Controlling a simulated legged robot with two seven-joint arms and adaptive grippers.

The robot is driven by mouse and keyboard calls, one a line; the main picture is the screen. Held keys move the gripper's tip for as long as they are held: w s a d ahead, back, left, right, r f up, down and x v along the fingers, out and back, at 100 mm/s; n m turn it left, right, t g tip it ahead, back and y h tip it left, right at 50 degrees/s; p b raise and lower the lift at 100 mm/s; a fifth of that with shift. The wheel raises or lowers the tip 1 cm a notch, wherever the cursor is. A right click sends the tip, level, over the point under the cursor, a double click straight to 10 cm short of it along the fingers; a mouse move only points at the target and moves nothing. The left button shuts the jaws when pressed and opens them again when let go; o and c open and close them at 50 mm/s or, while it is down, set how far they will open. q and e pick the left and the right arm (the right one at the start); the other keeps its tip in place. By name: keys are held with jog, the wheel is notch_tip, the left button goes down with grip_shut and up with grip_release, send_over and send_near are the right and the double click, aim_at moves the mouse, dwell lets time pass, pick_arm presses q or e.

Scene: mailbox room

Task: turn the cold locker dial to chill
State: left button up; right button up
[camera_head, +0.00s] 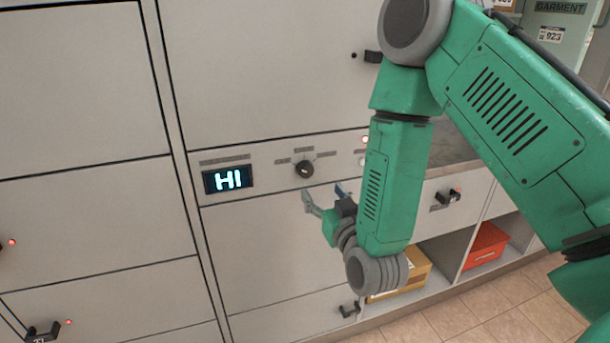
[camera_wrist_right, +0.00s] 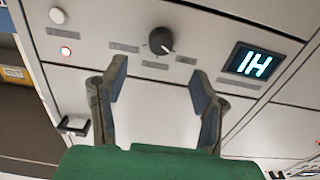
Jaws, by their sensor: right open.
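The cold locker dial (camera_head: 305,169) is a small round black knob with a light pointer mark, on a grey panel strip with labels around it. It also shows in the right wrist view (camera_wrist_right: 161,41), above and between the fingertips. The display (camera_head: 228,179) left of the dial reads "HI" in the head view; it shows upside down in the wrist view (camera_wrist_right: 253,64). My right gripper (camera_head: 323,194) is open and empty, just below the dial and apart from it. Its two fingers (camera_wrist_right: 158,82) are spread wide in the wrist view. My left gripper is not in view.
Grey locker doors surround the panel. A black handle (camera_head: 373,57) juts out above right, and another handle (camera_head: 447,198) sits at right. A cardboard box (camera_head: 408,274) and a red box (camera_head: 485,245) are in low cubbies. Open tiled floor (camera_head: 500,310) lies lower right.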

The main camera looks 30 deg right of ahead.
aim_at(307, 173)
jog(key=x, duration=0.8)
jog(key=shift+a+b, duration=0.2)
jog(key=shift+b, duration=0.15)
jog(key=shift+w+d, duration=0.25)
jog(key=shift+w, duration=0.4)
jog(key=c, duration=1.1)
